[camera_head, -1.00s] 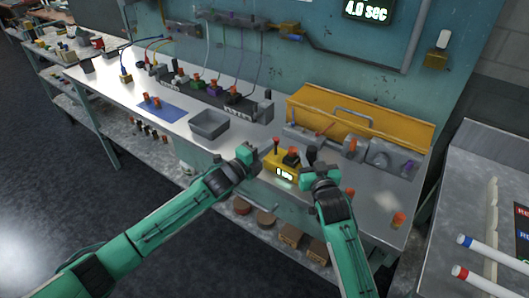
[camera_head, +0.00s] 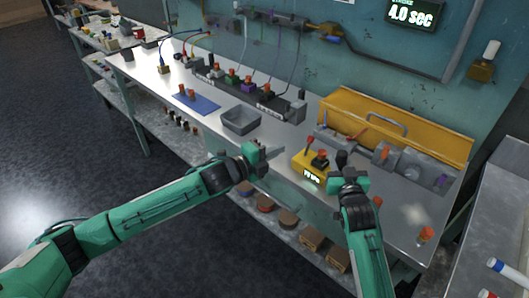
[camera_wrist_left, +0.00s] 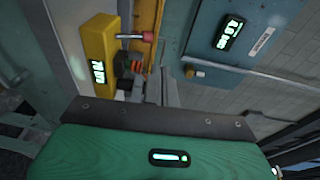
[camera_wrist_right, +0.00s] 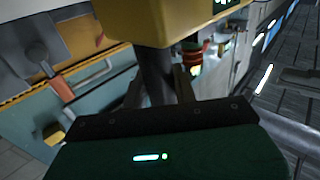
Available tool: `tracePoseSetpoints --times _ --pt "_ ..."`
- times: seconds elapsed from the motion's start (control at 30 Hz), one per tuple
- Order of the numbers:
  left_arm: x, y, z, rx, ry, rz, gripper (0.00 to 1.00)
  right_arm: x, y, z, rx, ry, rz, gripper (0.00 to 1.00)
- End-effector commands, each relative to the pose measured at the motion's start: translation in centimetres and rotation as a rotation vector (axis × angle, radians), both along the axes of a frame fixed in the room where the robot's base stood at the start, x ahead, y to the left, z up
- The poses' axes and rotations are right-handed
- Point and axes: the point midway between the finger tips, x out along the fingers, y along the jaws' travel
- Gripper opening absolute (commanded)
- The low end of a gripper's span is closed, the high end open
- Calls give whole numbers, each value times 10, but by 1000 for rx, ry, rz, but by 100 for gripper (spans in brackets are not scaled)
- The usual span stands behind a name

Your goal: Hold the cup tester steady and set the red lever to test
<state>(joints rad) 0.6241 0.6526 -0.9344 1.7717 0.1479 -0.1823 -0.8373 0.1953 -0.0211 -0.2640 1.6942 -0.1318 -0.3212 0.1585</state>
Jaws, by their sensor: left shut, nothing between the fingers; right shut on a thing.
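The yellow cup tester (camera_head: 311,171) stands on the bench near its front edge, with a lit display on its front; the digits are hard to read. Its red lever (camera_head: 310,142) sticks up from the top, tilted slightly right, beside a black and red part (camera_head: 320,156). The lever also shows in the left wrist view (camera_wrist_left: 130,36). My right gripper (camera_head: 341,162) is at the tester's right side, shut on a dark post (camera_wrist_right: 156,75) that meets the yellow body. My left gripper (camera_head: 277,153) is shut and empty, left of the tester and apart from it.
A grey bin (camera_head: 240,122) and a blue mat (camera_head: 196,103) lie to the left on the bench. A yellow case (camera_head: 390,120) and grey machinery stand behind the tester. A small orange-topped part (camera_head: 426,235) sits at the right.

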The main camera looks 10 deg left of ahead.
Motion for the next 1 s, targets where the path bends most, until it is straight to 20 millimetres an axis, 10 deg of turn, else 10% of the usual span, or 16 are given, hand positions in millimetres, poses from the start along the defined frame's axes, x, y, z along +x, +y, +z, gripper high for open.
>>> tracePoseSetpoints --times 0.8,0.83,1.0 --pt "-33 29 15 1 -1 0 0 0 0 0 0 1 0 0" --pt "-33 29 15 1 -1 0 0 0 0 0 0 1 0 34" --pt "-33 29 15 1 -1 0 0 0 0 0 0 1 0 54"
